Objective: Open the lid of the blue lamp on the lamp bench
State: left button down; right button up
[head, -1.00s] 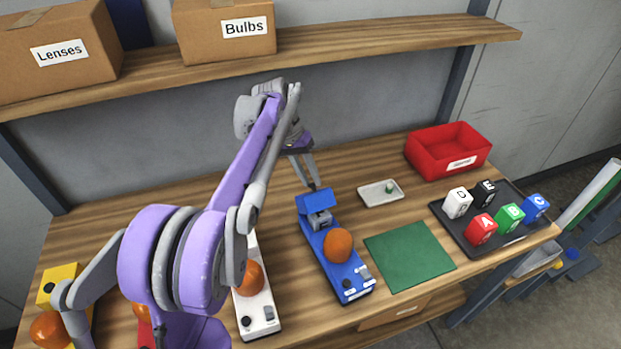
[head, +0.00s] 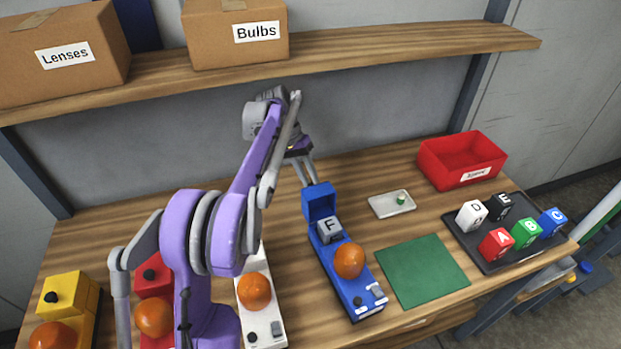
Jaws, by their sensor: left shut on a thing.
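The blue lamp (head: 328,262) stands on the wooden lamp bench (head: 130,235), with an orange dome near its front end. Its blue lid (head: 320,200) is at the back end, swung up and tilted back, with its hollow inner side facing me. A grey block marked F (head: 329,230) shows in the opened compartment. My left gripper (head: 310,179) is behind the top of the lid, shut on it. Its fingertips are partly hidden by the lid. My right gripper is not in view.
White (head: 262,308), red (head: 154,283) and yellow (head: 70,297) lamps stand left, partly behind my arm. Right are a green mat (head: 423,272), a small tray (head: 391,204), a red bin (head: 461,160) and a dark tray (head: 484,257) of lettered cubes. A shelf overhangs behind.

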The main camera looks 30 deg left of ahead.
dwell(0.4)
pick_arm(q)
jog(key=c, duration=0.7)
grip_release()
jog(key=shift+o, duration=0.2)
jog(key=shift+d, duration=0.1)
jog(key=shift+r, duration=0.15)
